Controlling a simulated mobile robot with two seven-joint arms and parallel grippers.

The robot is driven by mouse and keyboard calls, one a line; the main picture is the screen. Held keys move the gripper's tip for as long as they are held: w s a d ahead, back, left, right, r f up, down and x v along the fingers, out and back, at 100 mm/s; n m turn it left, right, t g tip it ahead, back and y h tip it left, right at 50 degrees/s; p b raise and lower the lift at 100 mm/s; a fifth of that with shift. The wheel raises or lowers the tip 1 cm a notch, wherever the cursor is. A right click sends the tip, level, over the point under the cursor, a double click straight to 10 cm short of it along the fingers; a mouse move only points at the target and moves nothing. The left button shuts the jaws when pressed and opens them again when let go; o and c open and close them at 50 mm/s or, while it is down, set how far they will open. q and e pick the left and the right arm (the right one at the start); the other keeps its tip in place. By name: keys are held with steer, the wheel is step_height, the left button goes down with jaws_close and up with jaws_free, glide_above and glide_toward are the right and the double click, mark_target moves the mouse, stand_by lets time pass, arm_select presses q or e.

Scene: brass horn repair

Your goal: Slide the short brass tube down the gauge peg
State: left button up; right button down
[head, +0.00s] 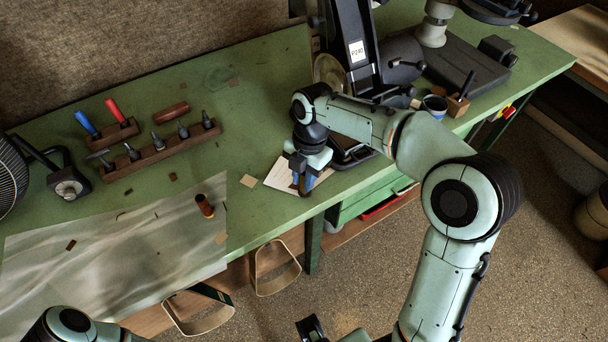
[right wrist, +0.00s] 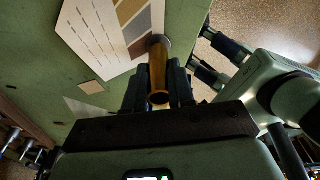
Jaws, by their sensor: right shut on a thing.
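My right gripper (head: 303,184) is low over the front edge of the green bench, beside a white card. In the right wrist view its dark fingers (right wrist: 158,88) are shut on the brass tube (right wrist: 158,72), one on each side. The tube's near end shows an open round rim. Its far end meets a grey round piece next to the card, which may be the gauge peg's base. The peg itself is not clearly seen, and I cannot tell whether the tube is around it.
The white card (head: 284,178) with colour swatches lies beside the gripper. A brown cylinder (head: 205,206) stands on a pale sheet (head: 120,262) at left. A wooden tool rack (head: 160,150) sits behind it. A black machine (head: 350,50) stands at the back.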

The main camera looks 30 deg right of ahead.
steer(key=shift+f+b, duration=0.3)
steer(key=shift+f, duration=0.25)
steer(key=c, duration=0.9)
jaws_free()
steer(key=r+p, duration=0.1)
steer(key=r, duration=0.3)
steer(key=d+r+p, duration=0.1)
steer(key=r, duration=0.8)
steer(key=shift+w+d+r+p, duration=0.15)
steer(key=shift+w+d+p, duration=0.25)
